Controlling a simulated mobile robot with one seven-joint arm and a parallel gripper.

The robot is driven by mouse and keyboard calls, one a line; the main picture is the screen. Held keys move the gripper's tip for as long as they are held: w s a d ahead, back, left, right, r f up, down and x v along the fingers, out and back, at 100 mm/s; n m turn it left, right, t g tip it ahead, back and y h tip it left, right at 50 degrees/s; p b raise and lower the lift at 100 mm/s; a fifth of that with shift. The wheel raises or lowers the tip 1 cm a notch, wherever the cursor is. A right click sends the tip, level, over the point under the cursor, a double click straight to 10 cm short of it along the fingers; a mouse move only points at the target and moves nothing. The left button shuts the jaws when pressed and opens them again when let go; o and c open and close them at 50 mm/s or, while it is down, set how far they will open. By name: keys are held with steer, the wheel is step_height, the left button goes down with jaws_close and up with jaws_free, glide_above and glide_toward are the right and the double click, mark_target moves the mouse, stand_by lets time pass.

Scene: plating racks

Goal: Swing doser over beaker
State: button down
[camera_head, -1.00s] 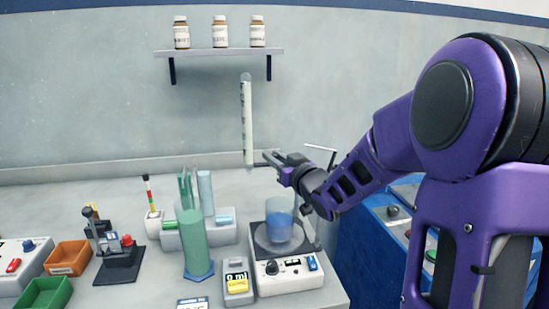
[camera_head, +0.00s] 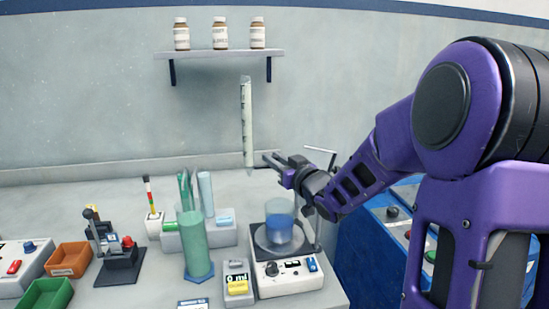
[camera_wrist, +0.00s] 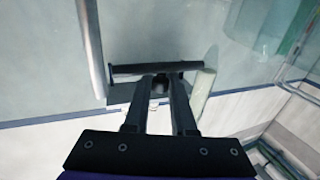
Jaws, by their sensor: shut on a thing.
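The beaker (camera_head: 279,228), clear with blue liquid, stands on a round plate on the white stirrer (camera_head: 287,276). I take the tall pale tube (camera_head: 247,125) to be the doser's tube; it is upright, above and to the left of the beaker in the head view. My gripper (camera_head: 274,161) is just right of the tube's lower end, above the beaker in the picture. In the wrist view, my gripper (camera_wrist: 162,80) is shut on a dark crossbar (camera_wrist: 140,69), with a translucent tube (camera_wrist: 204,85) near its right end. The depth between tube and beaker is unclear.
A thin metal post (camera_head: 319,225) rises right of the beaker. A green cylinder (camera_head: 191,240) and a tube rack (camera_head: 225,234) stand to the left. A small display unit (camera_head: 237,282) is in front. A bottle shelf (camera_head: 220,53) is on the wall behind.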

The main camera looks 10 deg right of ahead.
steer(key=shift+s+r+n+g+y+p, duration=0.2)
steer(key=shift+n+g+y+p, duration=0.15)
steer(key=shift+y+p, duration=0.25)
steer(key=shift+s+f, duration=0.1)
steer(key=shift+f, duration=0.05)
steer(key=c, duration=0.7)
jaws_free()
steer(key=shift+c, duration=0.2)
steer(key=shift+f+b, duration=0.15)
steer(key=shift+b, duration=0.2)
